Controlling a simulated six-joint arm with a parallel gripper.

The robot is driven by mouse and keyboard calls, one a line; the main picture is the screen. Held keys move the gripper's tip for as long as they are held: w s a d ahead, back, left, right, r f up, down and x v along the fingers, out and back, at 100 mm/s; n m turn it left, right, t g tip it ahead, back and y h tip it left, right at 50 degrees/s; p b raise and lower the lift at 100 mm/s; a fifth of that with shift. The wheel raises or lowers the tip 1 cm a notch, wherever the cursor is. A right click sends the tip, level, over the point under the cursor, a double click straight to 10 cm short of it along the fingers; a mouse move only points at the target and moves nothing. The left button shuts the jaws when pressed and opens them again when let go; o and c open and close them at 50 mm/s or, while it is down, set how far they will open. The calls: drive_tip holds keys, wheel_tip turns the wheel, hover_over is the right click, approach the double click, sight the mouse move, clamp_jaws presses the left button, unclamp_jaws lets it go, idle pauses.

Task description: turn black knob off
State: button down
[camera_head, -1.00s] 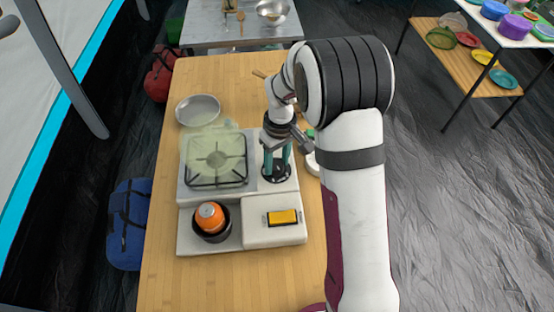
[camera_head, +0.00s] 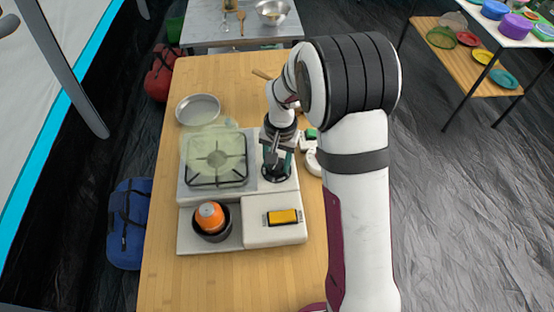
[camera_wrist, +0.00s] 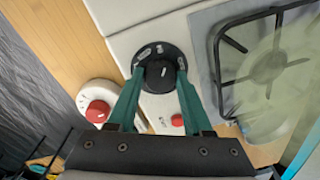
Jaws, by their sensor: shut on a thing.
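The black knob (camera_head: 276,176) stands on a round black dial at the right of the white camping stove (camera_head: 185,195). In the wrist view the knob (camera_wrist: 161,77) shows between the green fingertips, and white marks show on the dial around it. My gripper (camera_head: 276,164) points down over the dial. Its two fingers (camera_wrist: 160,76) are closed against the sides of the knob. The white marks are too small to read, so I cannot tell the knob's setting.
A burner grate (camera_head: 216,160) lies left of the knob under a yellowish translucent patch. A dark pot (camera_head: 213,236) holding an orange object (camera_head: 209,214) sits in front. A white device with a red knob (camera_wrist: 98,111) is close beside the stove. A metal plate (camera_head: 198,109) lies behind.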

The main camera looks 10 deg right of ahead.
sight(277, 167)
drive_tip(key=m, duration=0.5)
drive_tip(key=shift+m, duration=0.3)
drive_tip(key=m, duration=0.5)
drive_tip(key=shift+a, duration=0.1)
drive_tip(key=shift+m, duration=0.3)
drive_tip(key=shift+c, duration=1.6)
unclamp_jaws()
wheel_tip(277, 167, up, 16)
drive_tip(key=shift+s, duration=0.45)
drive_tip(key=shift+f, duration=0.1)
